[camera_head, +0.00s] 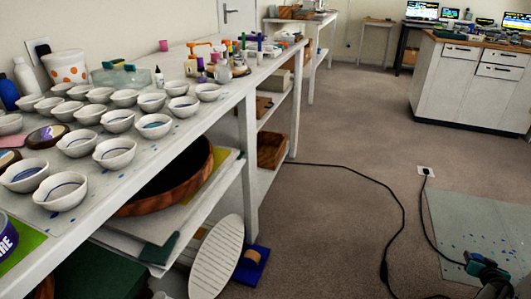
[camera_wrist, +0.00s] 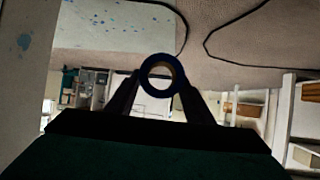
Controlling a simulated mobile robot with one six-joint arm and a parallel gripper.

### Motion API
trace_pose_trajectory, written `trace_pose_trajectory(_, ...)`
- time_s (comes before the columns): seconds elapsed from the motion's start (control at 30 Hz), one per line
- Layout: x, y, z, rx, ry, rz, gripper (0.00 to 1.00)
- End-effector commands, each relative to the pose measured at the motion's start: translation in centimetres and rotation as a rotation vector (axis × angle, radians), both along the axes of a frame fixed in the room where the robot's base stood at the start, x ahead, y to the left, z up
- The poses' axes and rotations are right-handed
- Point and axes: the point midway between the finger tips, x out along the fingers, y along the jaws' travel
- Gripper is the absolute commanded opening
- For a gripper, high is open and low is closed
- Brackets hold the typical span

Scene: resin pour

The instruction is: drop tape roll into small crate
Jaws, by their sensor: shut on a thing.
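The tape roll (camera_wrist: 146,72) is a dark blue ring with a tan inner core. In the wrist view it stands between the two fingertips of my gripper (camera_wrist: 160,90), which is shut on it. In the head view my gripper (camera_head: 482,264) is at the lower right, above the floor; the roll is hard to make out there. A brown wooden crate (camera_head: 272,150) sits on a lower shelf of the bench in the head view, well left of my gripper. I cannot tell for certain that it is the small crate.
A long white bench (camera_head: 240,90) carries several white bowls and bottles. A blue object (camera_head: 252,268) with a tan part lies on the floor near a bench leg. Black cable (camera_head: 404,215) crosses the carpet.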

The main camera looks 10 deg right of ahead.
Motion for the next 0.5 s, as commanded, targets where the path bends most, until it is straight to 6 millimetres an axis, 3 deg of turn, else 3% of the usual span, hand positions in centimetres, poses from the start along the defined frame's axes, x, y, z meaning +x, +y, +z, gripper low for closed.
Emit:
trace_pose_trajectory(0.33,0.1,0.0,0.1,0.000,0.000,0.001,0.26)
trace_pose_trajectory(0.5,1.0,0.6,1.3,0.000,0.000,0.014,0.26)
